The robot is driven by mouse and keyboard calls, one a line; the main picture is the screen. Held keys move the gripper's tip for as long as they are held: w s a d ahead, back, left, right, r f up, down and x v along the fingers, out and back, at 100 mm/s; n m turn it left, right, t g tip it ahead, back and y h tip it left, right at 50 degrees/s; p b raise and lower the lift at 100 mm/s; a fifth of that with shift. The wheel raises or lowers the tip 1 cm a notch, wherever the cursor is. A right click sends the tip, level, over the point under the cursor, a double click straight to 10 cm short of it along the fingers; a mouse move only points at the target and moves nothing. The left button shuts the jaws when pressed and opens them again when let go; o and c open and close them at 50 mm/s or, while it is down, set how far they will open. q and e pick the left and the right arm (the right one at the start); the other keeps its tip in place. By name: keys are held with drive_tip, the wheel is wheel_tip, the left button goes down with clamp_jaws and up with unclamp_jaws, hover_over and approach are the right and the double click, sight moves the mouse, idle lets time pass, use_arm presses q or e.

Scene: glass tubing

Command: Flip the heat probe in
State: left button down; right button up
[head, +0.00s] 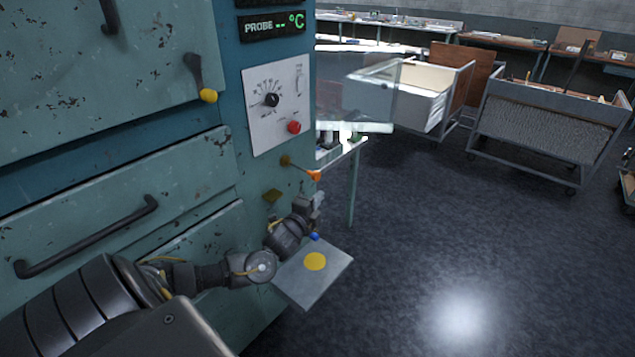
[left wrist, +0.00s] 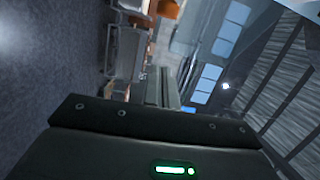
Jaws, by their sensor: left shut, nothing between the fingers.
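The heat probe (head: 299,168) is a thin dark rod with an orange end, sticking out to the right from a brass pivot on the teal cabinet. The readout (head: 272,25) above shows PROBE -- °C in green. My left gripper (head: 317,199) is small in the head view, below the orange end and apart from it. It is shut and empty. The left wrist view shows my dark gripper housing with a green light, and the room beyond; the probe is not clear there. My right gripper is not in view.
A white panel (head: 276,108) with a dial and red button is above the probe. A small shelf (head: 330,268) with a yellow disc juts out below my left gripper. A lever with a yellow knob (head: 208,96) hangs at left. Open floor lies right.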

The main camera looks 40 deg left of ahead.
use_arm(q)
drive_tip(key=w+a+p, duration=0.2)
drive_tip(key=w+a, duration=0.3)
drive_tip(key=w, duration=0.1)
drive_tip(key=shift+w+a+f, duration=0.15)
drive_tip(key=shift+w+a, duration=0.1)
drive_tip(key=a+b, duration=0.2)
drive_tip(key=a, duration=0.6)
drive_tip(key=shift+b, duration=0.3)
drive_tip(key=shift+s, duration=0.1)
drive_tip(key=shift+a, duration=0.1)
